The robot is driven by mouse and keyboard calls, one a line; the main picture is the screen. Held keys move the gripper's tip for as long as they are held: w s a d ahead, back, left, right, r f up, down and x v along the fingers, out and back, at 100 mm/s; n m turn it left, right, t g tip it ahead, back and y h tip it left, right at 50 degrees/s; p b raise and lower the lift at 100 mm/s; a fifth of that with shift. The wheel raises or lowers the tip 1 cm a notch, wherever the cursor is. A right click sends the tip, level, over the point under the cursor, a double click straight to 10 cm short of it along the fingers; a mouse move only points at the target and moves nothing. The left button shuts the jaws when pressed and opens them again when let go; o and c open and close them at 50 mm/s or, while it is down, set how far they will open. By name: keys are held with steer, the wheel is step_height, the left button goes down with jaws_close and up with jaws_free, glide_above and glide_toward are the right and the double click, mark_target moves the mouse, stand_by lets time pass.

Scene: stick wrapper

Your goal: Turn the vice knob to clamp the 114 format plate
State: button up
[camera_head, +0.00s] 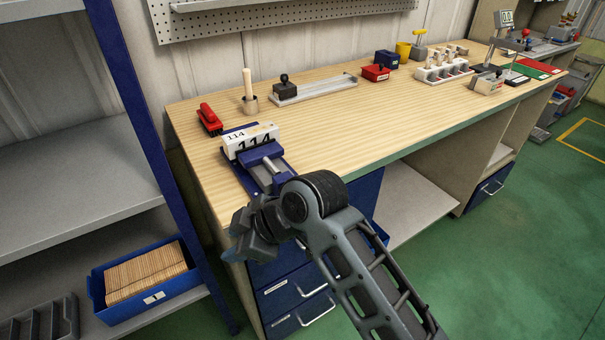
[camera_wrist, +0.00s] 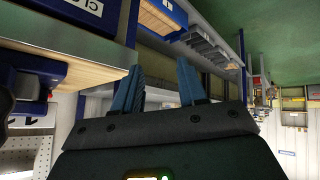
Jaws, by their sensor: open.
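The blue vice (camera_head: 262,166) stands at the near left corner of the wooden workbench. The vice also shows at the left edge of the wrist view (camera_wrist: 40,78), partly cut off. I cannot make out the vice knob clearly; my arm covers the vice's near end in the head view. My gripper (camera_wrist: 160,88) is open and empty, its two blue fingers apart. In the head view my gripper (camera_head: 243,240) is in front of the bench edge, nearer than the vice, not touching it.
A red stapler-like tool (camera_head: 209,119) and a cup with a wooden stick (camera_head: 250,101) stand behind the vice. Blue drawers (camera_head: 290,290) lie below the bench. A shelf with a blue bin (camera_head: 150,275) is at left. Green floor is free at right.

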steer(key=w+d+r+n+h, duration=0.2)
steer(key=w+d+r, duration=0.1)
steer(key=r, duration=0.2)
steer(key=w+d+r+n+g+h, duration=0.1)
steer(key=w+d+r+n+h, duration=0.1)
steer(key=r, duration=0.3)
steer(key=w+d+r+n+g+h, duration=0.1)
steer(key=w+d+r+n+h, duration=0.1)
steer(key=w+d+r+h, duration=0.2)
steer(key=shift+d+r+n, duration=0.1)
steer(key=shift+r+n, duration=0.3)
steer(key=shift+r, duration=0.4)
steer(key=shift+w+f, duration=0.1)
steer(key=shift+f, duration=3.7)
jaws_close()
